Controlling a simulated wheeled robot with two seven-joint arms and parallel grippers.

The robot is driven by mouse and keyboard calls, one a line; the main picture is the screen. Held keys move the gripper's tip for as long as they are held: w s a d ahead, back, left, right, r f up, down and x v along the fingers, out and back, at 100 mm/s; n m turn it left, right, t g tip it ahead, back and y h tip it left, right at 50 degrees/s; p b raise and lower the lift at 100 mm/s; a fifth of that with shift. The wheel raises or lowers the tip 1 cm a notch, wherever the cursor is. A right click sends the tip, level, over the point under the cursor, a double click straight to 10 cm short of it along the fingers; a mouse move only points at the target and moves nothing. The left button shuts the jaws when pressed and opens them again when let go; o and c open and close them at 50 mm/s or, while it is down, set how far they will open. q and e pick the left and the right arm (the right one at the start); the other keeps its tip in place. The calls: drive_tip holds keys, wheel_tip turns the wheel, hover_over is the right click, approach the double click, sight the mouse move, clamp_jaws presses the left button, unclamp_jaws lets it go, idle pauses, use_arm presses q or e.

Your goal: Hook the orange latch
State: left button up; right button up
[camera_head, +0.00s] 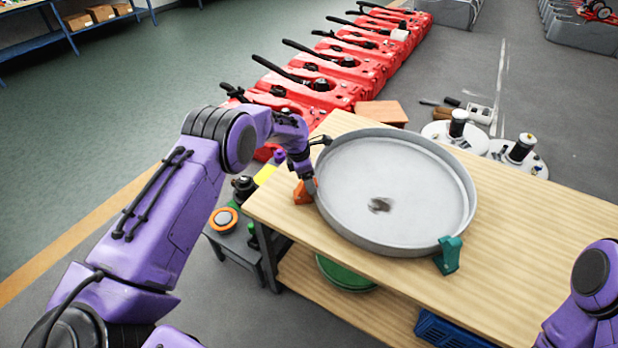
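The orange latch (303,193) sits at the left rim of a large round grey tray-like lid (345,185) on the wooden table. My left gripper (309,184) is right at the latch, against the rim; its fingers are small and partly hidden, so I cannot tell whether they grip it. A teal latch (448,255) is at the lid's front right rim. A black latch (321,140) is at its upper left rim. My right arm shows at the lower right edge, but its gripper is out of view.
The wooden table (540,235) has free room to the right of the lid. A low dark stand with an orange-ringed part (224,219) is left of the table. Red tanks (310,90) line the floor behind. A blue crate (445,330) is below.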

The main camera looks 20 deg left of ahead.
sight(301, 184)
use_arm(q)
drive_tip(key=b+v, duration=0.2)
drive_tip(key=v, duration=0.8)
drive_tip(key=shift+r, duration=0.25)
